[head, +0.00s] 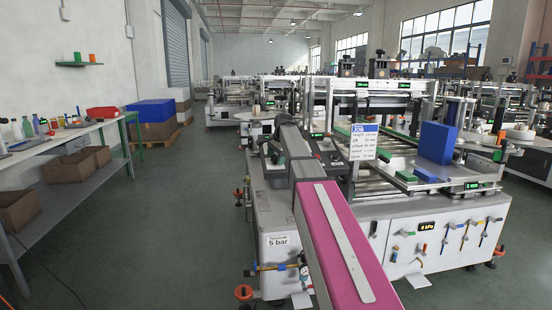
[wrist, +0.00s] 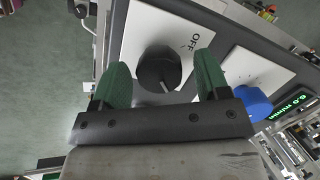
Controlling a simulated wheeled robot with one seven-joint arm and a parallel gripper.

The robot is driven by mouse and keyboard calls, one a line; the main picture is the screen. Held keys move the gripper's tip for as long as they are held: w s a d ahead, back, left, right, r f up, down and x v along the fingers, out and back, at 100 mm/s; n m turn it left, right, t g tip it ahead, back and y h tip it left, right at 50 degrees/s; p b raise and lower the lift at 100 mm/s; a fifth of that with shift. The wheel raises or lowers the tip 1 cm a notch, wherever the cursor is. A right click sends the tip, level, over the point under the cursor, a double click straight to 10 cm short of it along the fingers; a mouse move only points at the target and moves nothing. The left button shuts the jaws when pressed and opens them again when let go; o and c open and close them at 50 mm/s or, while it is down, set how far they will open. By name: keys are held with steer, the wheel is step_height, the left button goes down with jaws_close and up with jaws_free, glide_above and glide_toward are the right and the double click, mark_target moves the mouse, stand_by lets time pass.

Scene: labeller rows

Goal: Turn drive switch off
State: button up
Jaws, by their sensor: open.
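The drive switch is a black rotary knob (wrist: 160,69) on a white plate (wrist: 150,25) marked "OFF", seen in the wrist view. A pale line on the knob points down and right in that picture, not toward the "OFF" mark. My gripper (wrist: 163,80) is open, with a green finger on each side of the knob. I cannot tell whether the fingers touch it. In the head view my arm reaches forward to the machine (head: 430,215), and it hides the knob.
A blue knob (wrist: 252,103) on a second white plate is close to the right finger. A green display (wrist: 290,107) is beyond it. In the head view, a workbench (head: 62,143) stands at the left, with clear floor (head: 150,215) between it and the machine.

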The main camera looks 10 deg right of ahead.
steer(key=c, duration=0.9)
steer(key=shift+c, duration=0.2)
steer(key=n, duration=0.4)
steer(key=shift+a+n+g+h, duration=0.1)
steer(key=shift+n+g+h, duration=0.2)
steer(key=shift+g, duration=0.1)
steer(key=n, duration=0.4)
steer(key=shift+w+h, duration=0.1)
steer(key=shift+h, duration=0.3)
steer(key=n, duration=0.4)
steer(key=shift+a+n+h, duration=0.15)
steer(key=shift+n+h, duration=0.55)
steer(key=shift+n, duration=1.7)
